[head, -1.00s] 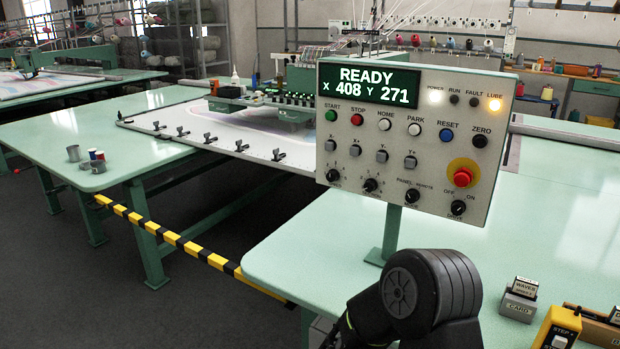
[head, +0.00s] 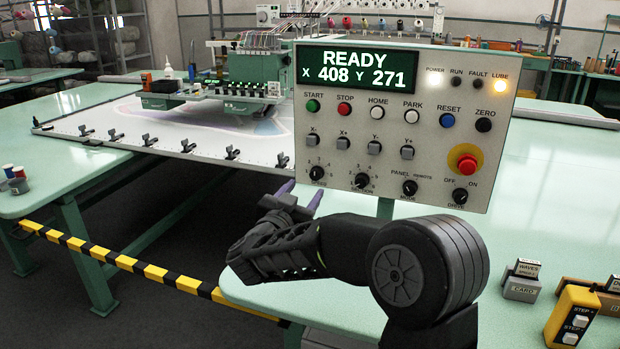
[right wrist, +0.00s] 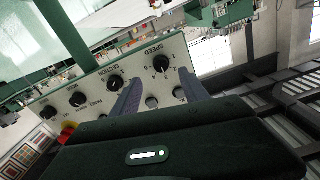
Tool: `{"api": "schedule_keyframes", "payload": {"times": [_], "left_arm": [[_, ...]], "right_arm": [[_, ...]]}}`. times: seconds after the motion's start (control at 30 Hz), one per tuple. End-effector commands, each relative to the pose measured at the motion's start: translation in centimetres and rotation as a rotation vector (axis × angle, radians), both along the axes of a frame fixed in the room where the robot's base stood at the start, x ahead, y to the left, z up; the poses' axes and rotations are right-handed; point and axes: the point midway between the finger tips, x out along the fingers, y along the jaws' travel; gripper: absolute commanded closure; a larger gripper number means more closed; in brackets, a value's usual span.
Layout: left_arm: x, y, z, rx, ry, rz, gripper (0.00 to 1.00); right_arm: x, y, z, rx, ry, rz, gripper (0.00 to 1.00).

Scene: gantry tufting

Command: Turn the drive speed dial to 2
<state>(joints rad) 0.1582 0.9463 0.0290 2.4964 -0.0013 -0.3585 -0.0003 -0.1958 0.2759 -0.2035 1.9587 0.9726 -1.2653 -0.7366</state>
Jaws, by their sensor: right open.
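The speed dial (head: 317,174) is a black knob with a white mark at the lower left of the grey control panel (head: 487,130). In the right wrist view the speed dial (right wrist: 161,63) sits just beyond and between my fingertips, under the SPEED label. Its exact setting is too small to read. My right gripper (head: 300,195) is open and empty, with purple-grey fingers just below and in front of the dial. The right wrist view shows both spread fingers (right wrist: 160,80) pointing at the panel, apparently short of the knob. My left gripper is not in view.
The section dial (head: 362,181) is close at the right of the speed dial, then the mode dial (head: 410,188) and drive switch (head: 460,196). A red stop button (head: 467,164) is above the switch. A yellow step box (head: 572,317) stands on the table at right.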

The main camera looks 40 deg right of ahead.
Motion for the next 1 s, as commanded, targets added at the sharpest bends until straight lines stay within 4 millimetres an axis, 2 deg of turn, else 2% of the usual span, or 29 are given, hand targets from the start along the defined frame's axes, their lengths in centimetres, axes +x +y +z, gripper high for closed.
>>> {"api": "schedule_keyframes", "payload": {"times": [0.33, 0.7, 0.83, 1.0], "left_arm": [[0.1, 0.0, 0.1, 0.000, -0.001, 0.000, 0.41], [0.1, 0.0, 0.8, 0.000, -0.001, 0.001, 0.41], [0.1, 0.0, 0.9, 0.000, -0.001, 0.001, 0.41], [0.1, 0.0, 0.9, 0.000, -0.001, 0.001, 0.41]], "right_arm": [[0.5, -0.6, -0.1, 0.002, 0.000, 0.002, 0.47], [3.5, -4.9, 0.0, 0.001, 0.000, 0.001, 0.47], [4.3, -6.0, 0.0, 0.002, -0.001, 0.003, 0.47], [4.6, -6.3, -0.1, 0.002, -0.001, 0.005, 0.47]]}}
